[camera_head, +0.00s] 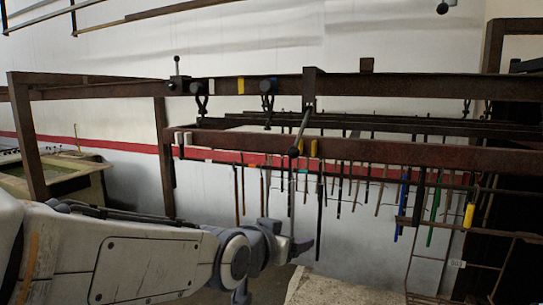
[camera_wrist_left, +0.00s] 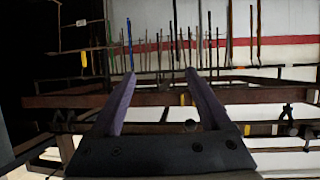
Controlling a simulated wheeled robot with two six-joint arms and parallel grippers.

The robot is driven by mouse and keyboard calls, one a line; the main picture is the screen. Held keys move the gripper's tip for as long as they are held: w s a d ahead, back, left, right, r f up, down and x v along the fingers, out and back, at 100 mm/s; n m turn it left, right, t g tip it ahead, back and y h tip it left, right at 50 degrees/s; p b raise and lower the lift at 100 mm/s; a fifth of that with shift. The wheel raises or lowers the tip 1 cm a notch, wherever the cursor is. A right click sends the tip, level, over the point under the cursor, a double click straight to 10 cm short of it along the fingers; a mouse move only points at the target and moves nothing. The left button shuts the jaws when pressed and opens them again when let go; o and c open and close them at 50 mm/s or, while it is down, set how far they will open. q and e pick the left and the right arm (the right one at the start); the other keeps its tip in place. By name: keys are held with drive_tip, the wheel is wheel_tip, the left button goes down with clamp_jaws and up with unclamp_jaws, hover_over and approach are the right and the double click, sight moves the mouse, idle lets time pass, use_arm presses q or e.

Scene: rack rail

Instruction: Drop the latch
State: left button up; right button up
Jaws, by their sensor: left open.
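A lever with a dark round knob (camera_head: 293,152) slants down across the front of the near rusty rail (camera_head: 400,152), beside a yellow mark. A similar round knob (camera_wrist_left: 191,126) shows in the left wrist view, close to my right-hand finger there. Another lever with a ball top (camera_head: 178,68) stands upright on the upper rail (camera_head: 430,87). I cannot tell for sure which of these is the latch. My left gripper (camera_head: 300,247) is below the near rail, apart from it. Its purple fingers are spread and empty in the left wrist view (camera_wrist_left: 159,76). My right gripper is out of view.
Black hooks (camera_head: 268,92) hang from the upper rail. Many thin rods and tools hang behind the near rail, including a blue one (camera_head: 402,205) and a green one (camera_head: 435,208). A rusty post (camera_head: 165,155) stands at left. A wire frame (camera_head: 455,262) stands low at right.

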sight(291, 155)
use_arm(q)
drive_tip(key=w+a+r+n+t+p, duration=0.1)
drive_tip(key=w+a+r+t, duration=0.15)
drive_tip(key=r, duration=0.35)
drive_tip(key=w+a+r+t, duration=0.1)
drive_tip(key=w+r+t, duration=0.2)
drive_tip(key=r, duration=0.4)
drive_tip(key=p+x, duration=0.4)
drive_tip(key=x, duration=0.3)
drive_tip(key=shift+w+d, duration=0.2)
drive_tip(key=shift+d, duration=0.1)
drive_tip(key=x, duration=0.5)
drive_tip(key=shift+f, duration=0.25)
drive_tip(key=shift+x, duration=0.75)
drive_tip(key=c, duration=1.1)
